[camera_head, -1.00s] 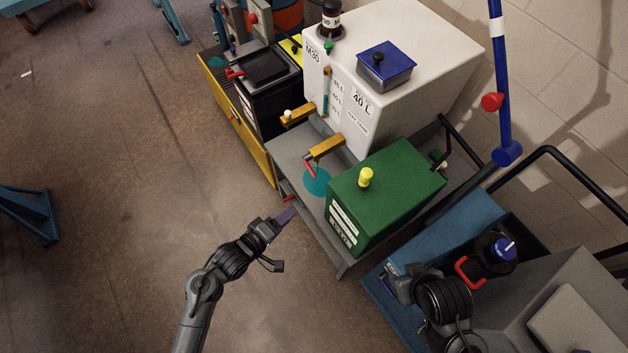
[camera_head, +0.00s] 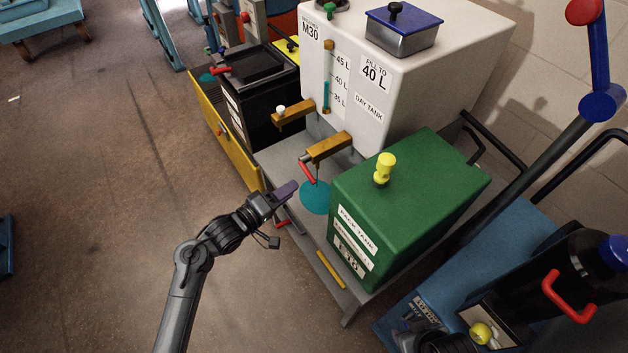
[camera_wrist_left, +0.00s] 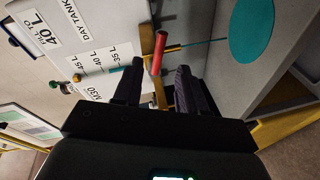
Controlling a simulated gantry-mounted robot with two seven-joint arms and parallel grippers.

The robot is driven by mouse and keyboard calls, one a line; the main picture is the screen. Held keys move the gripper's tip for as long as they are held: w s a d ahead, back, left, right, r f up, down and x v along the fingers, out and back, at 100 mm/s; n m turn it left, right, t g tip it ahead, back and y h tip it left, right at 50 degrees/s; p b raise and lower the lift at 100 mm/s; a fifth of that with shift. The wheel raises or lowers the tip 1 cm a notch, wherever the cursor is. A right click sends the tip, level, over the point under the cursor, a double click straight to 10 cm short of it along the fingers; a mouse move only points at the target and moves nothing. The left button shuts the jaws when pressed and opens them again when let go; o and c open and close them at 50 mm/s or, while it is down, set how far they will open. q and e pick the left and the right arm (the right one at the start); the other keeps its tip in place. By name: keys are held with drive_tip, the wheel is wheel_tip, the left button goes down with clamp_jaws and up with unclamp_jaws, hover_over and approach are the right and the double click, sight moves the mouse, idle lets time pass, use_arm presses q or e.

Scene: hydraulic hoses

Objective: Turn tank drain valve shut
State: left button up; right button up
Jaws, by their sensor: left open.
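The white day tank (camera_head: 400,95) has a brass drain valve (camera_head: 328,147) low on its front, with a red lever (camera_head: 307,172). A thin teal stream falls from its outlet to a teal puddle (camera_head: 316,197). In the left wrist view, the red lever (camera_wrist_left: 157,52) stands ahead of my left gripper (camera_wrist_left: 160,85), roughly between the line of its open fingers. The fingers look empty. In the head view, my left gripper (camera_head: 285,192) is just left of and below the lever, apart from it. Part of my right arm shows at the bottom edge; its fingers cannot be made out.
A green pack tank (camera_head: 400,215) with a yellow knob stands right of the puddle. A second brass valve (camera_head: 293,113) with a white knob is left of the drain valve. A black container (camera_head: 262,90) stands further left. Open floor lies to the left.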

sight(308, 177)
use_arm(q)
drive_tip(key=b+x, duration=0.4)
drive_tip(key=x, duration=0.6)
drive_tip(key=shift+w+d, duration=0.2)
drive_tip(key=shift+d, duration=0.1)
clamp_jaws()
